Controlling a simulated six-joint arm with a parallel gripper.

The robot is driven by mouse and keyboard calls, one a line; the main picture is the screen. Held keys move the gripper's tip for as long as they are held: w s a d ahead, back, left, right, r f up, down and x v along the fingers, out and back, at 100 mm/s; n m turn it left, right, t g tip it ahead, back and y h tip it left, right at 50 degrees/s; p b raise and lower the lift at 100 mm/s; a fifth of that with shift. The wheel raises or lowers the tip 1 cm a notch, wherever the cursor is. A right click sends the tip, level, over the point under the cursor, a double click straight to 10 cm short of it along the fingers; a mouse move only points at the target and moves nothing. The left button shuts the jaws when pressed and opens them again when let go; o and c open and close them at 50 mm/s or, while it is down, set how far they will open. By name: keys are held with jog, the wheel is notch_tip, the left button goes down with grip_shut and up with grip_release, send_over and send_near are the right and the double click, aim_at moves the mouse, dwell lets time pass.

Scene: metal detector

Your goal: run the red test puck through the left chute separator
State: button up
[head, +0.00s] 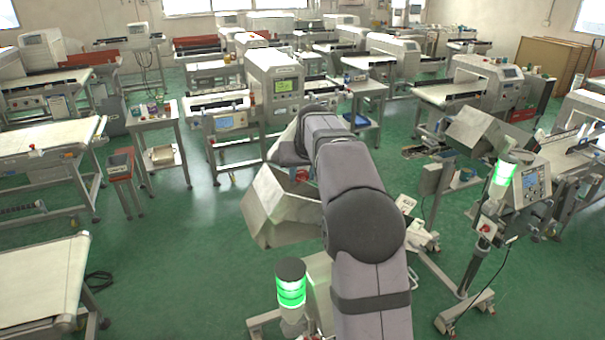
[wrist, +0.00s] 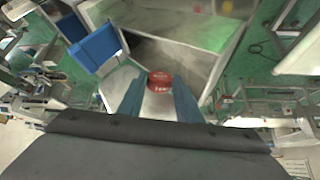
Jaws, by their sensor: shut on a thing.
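The red test puck (wrist: 160,79) is between the two blue fingers of my gripper (wrist: 160,88) in the wrist view, and the gripper is shut on it. Below and beyond it is the grey metal hopper of the left chute separator, which also shows in the head view (head: 272,212), left of my arm. The puck appears over the hopper's opening; its exact height cannot be told. In the head view my arm hides most of the gripper.
A green-lit signal lamp (head: 291,287) stands close to my arm. A second chute separator (head: 495,140) with its own green lamp (head: 502,172) is at the right. Conveyor machines and a small side table (head: 152,118) stand farther back. Green floor is open at the left.

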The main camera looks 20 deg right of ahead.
jog(key=o, duration=1.1)
